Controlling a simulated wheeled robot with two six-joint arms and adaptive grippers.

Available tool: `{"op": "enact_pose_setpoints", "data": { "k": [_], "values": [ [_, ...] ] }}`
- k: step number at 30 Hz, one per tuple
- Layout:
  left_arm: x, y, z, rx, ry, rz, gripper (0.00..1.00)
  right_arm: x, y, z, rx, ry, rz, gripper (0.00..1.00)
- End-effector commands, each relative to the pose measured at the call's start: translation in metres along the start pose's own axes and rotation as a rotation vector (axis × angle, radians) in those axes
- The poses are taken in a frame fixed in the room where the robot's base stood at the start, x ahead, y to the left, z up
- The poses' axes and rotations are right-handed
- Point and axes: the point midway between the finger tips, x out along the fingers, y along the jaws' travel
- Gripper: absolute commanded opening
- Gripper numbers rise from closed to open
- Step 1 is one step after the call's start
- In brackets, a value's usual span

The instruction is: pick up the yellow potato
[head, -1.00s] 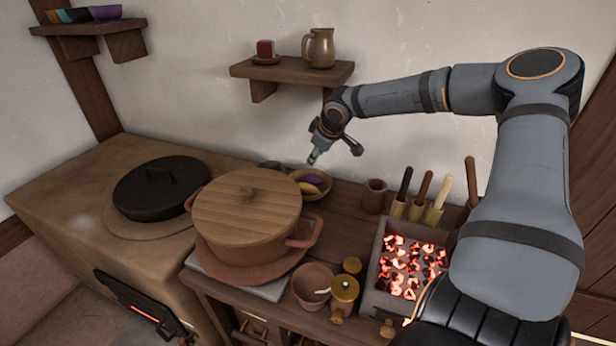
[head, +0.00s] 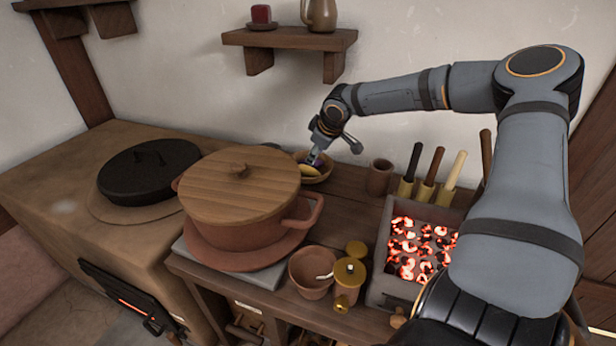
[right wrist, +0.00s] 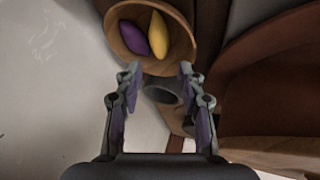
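The yellow potato (head: 309,171) lies in a small brown bowl (head: 323,178) at the back of the wooden counter, beside a purple potato. In the right wrist view the yellow potato (right wrist: 158,36) is on the right in the bowl (right wrist: 122,46), and the purple potato (right wrist: 134,38) is on the left. My right gripper (head: 335,154) is at the bowl, and one finger partly covers the potatoes in the head view. In the right wrist view its fingers (right wrist: 159,75) are spread, with nothing held between them. The bowl shows beyond the fingertips. My left gripper is not in view.
A large lidded pot (head: 240,205) stands left of the bowl. A brown cup (head: 379,177), several upright handled tools and a box of glowing coals (head: 378,292) stand to the right. A wall shelf (head: 290,39) hangs above. A small pot (head: 312,276) is in front.

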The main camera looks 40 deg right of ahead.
Motion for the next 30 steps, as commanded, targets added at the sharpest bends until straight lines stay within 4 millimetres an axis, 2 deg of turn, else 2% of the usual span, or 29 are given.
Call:
{"op": "enact_pose_setpoints", "data": {
  "k": [2,9,17,24,30],
  "values": [
    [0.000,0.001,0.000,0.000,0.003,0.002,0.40,0.004,0.000,0.001,0.000,-0.003,0.000,0.39],
    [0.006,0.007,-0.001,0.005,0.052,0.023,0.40,0.044,0.000,0.002,-0.002,-0.006,0.002,0.39],
    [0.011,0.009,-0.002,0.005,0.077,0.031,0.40,0.056,0.000,0.001,0.000,-0.001,0.000,0.39],
    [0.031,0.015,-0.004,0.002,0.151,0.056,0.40,0.097,0.001,0.004,-0.001,-0.004,0.001,0.39],
    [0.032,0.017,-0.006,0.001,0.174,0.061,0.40,0.104,0.002,0.002,0.000,0.001,0.000,0.39]
  ]
}}
